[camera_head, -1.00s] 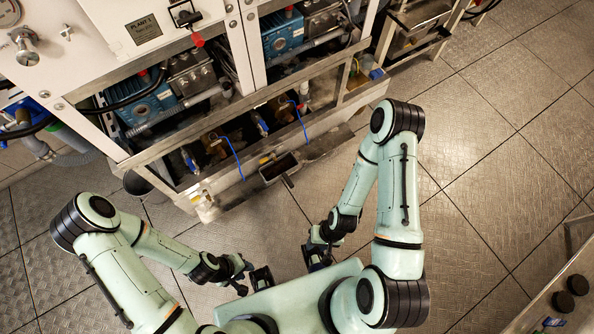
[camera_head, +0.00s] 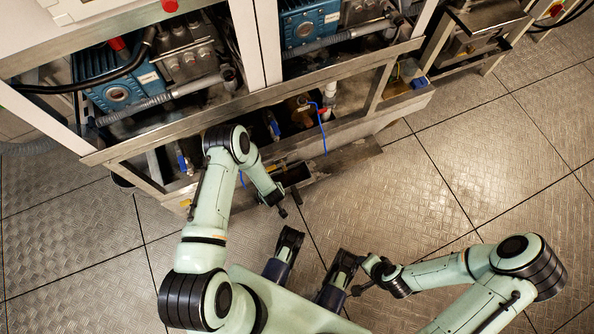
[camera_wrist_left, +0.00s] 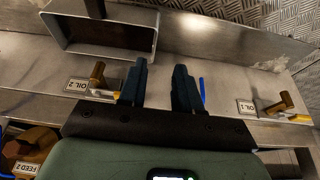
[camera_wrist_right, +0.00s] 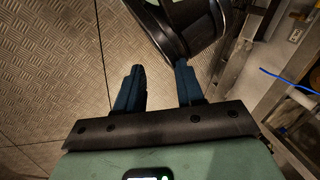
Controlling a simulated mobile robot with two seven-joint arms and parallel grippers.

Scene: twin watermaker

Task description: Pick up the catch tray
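The catch tray, a dark open rectangular tray (camera_head: 292,176), lies low against the front of the metal frame in the head view. My left forearm comes down beside its left end, and the left fingertips are hidden there. In the left wrist view a rectangular metal tray (camera_wrist_left: 152,38) shows its rim at the upper left, just beyond and left of the fingers. My left gripper (camera_wrist_left: 159,65) is open, with nothing between its fingers. My right gripper (camera_wrist_right: 160,65) is open and empty over the floor, away from the tray; its arm is at the lower right in the head view.
Small brass valves sit beside the OIL 2 label (camera_wrist_left: 90,87) and OIL 1 label (camera_wrist_left: 246,107) near my left fingers. Blue pumps (camera_head: 115,85) stand inside the frame above. A dark round part (camera_wrist_right: 185,25) is close ahead of my right gripper. Floor is clear at right.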

